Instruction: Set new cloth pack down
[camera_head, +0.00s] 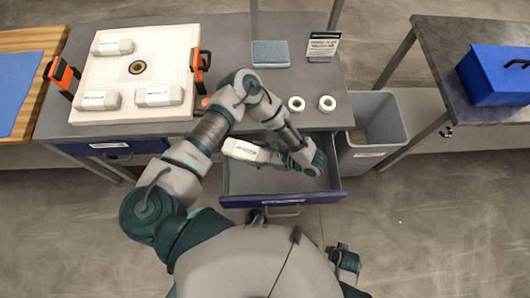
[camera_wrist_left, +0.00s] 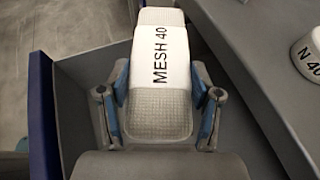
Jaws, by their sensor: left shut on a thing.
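A white and grey cloth pack (camera_head: 245,151) is in my left gripper, over the open drawer (camera_head: 235,180). In the left wrist view the pack (camera_wrist_left: 162,60) has a white band reading "MESH 40". My left gripper (camera_head: 278,156) is shut on it, with a finger (camera_wrist_left: 112,105) pressed to each side. Whether the pack touches the drawer floor is not clear. Similar white packs lie on the square white plate (camera_head: 165,60): one at its back left (camera_head: 112,47), one at its front left (camera_head: 98,100) and one at its front right (camera_head: 158,95). My right gripper is not visible.
Two white rolls (camera_head: 296,104) (camera_head: 327,103) stand on the bench edge behind the drawer. A grey bin (camera_head: 375,130) stands right of the drawer. A blue toolbox (camera_head: 500,75) sits on the right table.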

